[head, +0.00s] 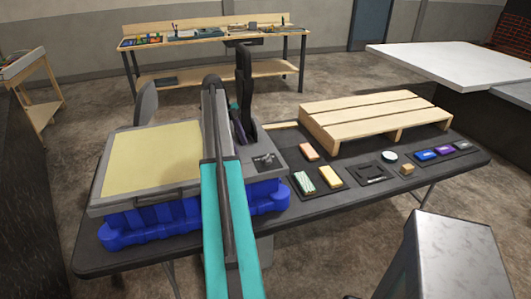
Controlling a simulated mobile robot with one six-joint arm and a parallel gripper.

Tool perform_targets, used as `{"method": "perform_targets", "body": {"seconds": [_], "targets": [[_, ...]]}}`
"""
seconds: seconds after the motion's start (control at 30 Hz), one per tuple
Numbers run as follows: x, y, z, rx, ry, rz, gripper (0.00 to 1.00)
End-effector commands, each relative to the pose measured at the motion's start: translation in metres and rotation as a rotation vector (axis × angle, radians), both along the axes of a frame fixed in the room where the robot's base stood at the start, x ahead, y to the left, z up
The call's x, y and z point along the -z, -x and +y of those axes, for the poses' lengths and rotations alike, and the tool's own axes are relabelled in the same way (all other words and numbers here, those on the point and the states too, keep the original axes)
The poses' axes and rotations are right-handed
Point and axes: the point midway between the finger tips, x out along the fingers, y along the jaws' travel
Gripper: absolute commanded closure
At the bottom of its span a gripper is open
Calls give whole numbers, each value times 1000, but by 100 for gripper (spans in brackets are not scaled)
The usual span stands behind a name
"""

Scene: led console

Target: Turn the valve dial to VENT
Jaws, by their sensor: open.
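A small dark dial (264,160) sits on a grey panel at the right end of the grey console (100,200), on the long dark table. It looks like the valve dial, but its labels and pointer are too small to read. My arm reaches up over the console from the bottom of the view. My gripper (241,136) seems to be the dark part just left of and behind the dial, partly hidden by my arm link. It is open and appears apart from the dial. Its fingertips are hard to make out.
The console rests on a blue base (130,228). Right of it on the dark table (345,208) are several small blocks, trays and a white round piece (389,156). A wooden pallet (370,115) lies behind them. A workbench (215,34) stands at the back.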

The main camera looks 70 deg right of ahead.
Motion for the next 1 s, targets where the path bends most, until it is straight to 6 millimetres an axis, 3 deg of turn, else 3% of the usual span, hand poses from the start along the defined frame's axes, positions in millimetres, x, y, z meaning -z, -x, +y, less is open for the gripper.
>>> {"method": "perform_targets", "body": {"seconds": [0.27, 0.9, 1.0], "targets": [[-2, 26, 4, 0, 0, 1, 52], [-3, 113, 13, 1, -1, 1, 52], [1, 118, 13, 0, -1, 1, 52]]}}
